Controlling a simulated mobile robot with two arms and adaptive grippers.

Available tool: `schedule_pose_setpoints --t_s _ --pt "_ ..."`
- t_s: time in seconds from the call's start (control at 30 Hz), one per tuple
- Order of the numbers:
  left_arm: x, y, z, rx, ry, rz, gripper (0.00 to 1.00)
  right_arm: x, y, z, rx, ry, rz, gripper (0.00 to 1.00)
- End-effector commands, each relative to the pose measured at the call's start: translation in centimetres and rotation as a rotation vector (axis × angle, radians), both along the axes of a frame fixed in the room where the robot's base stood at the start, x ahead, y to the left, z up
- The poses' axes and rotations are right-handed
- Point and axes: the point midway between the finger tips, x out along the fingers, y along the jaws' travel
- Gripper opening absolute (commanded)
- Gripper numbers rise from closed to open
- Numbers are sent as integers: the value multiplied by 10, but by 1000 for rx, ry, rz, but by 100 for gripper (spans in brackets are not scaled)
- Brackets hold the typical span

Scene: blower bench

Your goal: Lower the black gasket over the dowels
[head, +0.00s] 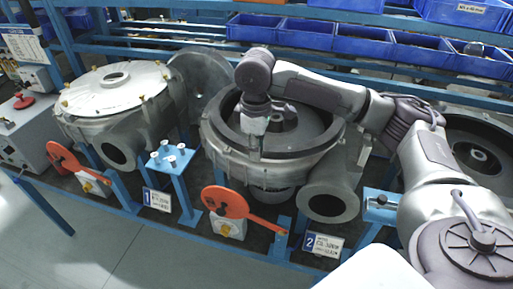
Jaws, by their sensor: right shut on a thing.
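The black gasket (305,147) is a wide dark ring at the top of the open grey blower housing (265,172) at station 2, in the middle of the head view. My right gripper (254,128) reaches in from the right and points down at the ring's front left part. It is shut on the gasket. The ring lies over the rim, roughly centred. I cannot tell whether it touches the rim or hangs just above it. I cannot make out the dowels. My left gripper is not in view.
A blower with a pale cover (115,88) stands on the left. A blue stand with white pegs (170,158) and orange-handled devices (230,203) line the front edge. Blue bins (360,42) fill the shelf behind. Another open housing (480,150) is at the right.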

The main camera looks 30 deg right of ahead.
Motion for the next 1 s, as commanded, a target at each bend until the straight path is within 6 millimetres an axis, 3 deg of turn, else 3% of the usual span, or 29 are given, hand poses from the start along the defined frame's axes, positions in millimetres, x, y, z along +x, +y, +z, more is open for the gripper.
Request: schedule_pose_setpoints --t_s 1.0 --pt "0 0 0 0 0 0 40 0 0 -11 1 -1 0 0"
